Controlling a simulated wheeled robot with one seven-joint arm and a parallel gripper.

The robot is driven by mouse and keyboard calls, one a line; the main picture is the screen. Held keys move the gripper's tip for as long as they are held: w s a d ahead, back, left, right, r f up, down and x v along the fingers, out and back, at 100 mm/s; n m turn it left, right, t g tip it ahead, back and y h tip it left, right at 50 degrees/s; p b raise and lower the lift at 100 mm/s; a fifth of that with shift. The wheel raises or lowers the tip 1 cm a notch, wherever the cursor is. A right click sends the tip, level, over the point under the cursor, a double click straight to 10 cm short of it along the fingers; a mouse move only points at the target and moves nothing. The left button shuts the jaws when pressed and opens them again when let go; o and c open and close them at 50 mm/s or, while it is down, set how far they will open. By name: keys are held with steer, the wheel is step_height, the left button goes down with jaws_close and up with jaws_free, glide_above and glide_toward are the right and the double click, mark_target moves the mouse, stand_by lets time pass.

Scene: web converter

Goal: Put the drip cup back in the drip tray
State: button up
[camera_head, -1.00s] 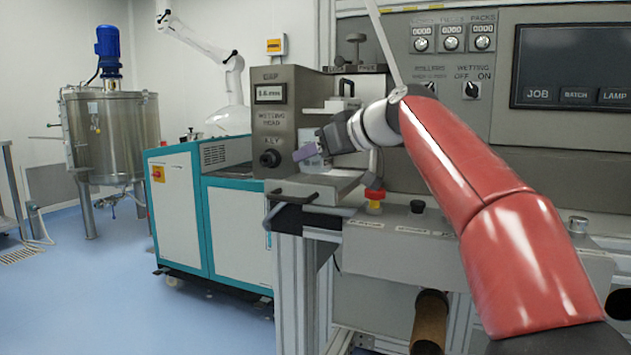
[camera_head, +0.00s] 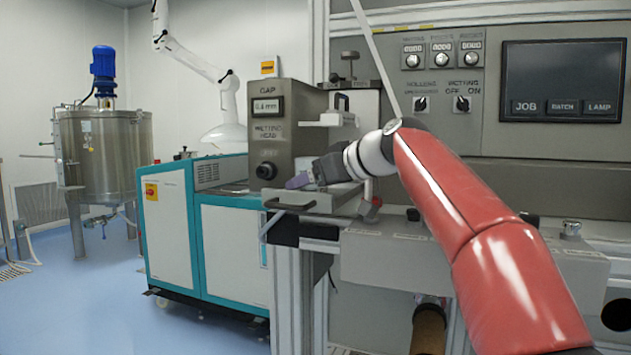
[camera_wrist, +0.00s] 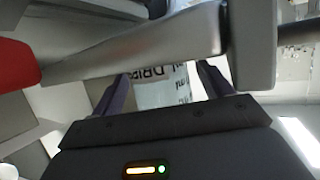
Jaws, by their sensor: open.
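The metal drip tray (camera_head: 340,207) sticks out at the front of the wetting head, with a dark handle (camera_head: 289,204) at its left front. My gripper (camera_head: 299,181) is just over the tray, low and pointing left, its purple fingers apart. In the wrist view, a pale surface with a white label reading "DRIP" (camera_wrist: 160,76) shows between the two open fingers. It looks like the drip cup, but most of it is hidden and I cannot tell whether the fingers touch it.
The grey wetting head (camera_head: 283,135) with its knob stands right behind my gripper. A grey bar (camera_wrist: 140,52) crosses close in the wrist view. A red button (camera_head: 371,211) is beside the tray, under my wrist. A teal cabinet (camera_head: 235,240) stands to the left.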

steer(key=shift+r, duration=0.15)
steer(key=v, duration=1.2)
